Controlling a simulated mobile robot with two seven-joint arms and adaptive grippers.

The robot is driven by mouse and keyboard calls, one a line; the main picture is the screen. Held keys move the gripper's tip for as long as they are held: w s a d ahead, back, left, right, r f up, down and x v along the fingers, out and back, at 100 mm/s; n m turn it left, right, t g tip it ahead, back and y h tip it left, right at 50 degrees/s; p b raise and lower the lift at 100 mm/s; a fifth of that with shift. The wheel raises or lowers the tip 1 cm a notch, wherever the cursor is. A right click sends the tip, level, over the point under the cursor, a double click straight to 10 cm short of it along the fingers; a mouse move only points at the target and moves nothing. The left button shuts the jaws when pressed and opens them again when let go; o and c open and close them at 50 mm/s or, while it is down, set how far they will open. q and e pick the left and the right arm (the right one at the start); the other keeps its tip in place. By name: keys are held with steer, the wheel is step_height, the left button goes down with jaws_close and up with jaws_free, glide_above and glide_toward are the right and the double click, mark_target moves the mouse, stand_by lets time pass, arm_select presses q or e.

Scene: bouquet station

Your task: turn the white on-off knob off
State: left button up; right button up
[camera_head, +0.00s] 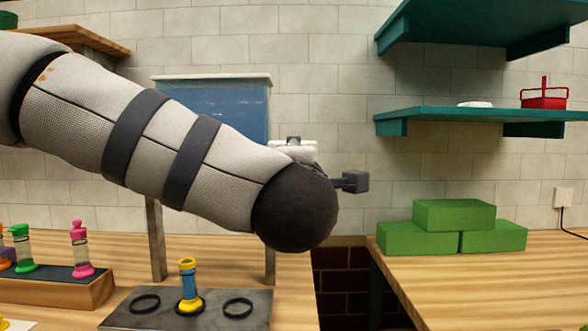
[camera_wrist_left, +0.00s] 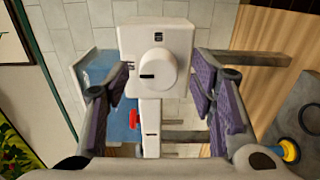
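The white on-off knob (camera_wrist_left: 160,64) is a round dial on the front of a white box (camera_wrist_left: 178,32) in the left wrist view. A dark pointer mark lies on the dial's left part, roughly horizontal. My left gripper (camera_wrist_left: 160,82) is open, with one purple-padded finger on each side of the knob and visible gaps to it. I cannot tell how far the fingertips are from the box in depth. My right gripper is not in view.
A blue panel (camera_head: 215,105) stands behind my arm. A grey mat (camera_head: 150,308) holds a blue-and-yellow bottle (camera_head: 189,286). Coloured bottles stand on a rack (camera_head: 70,292) at left. Green blocks (camera_head: 455,216) sit on the right counter, below teal shelves (camera_head: 470,115). A gap separates the counters.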

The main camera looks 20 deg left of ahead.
arm_select(q)
steer(key=v, duration=1.2)
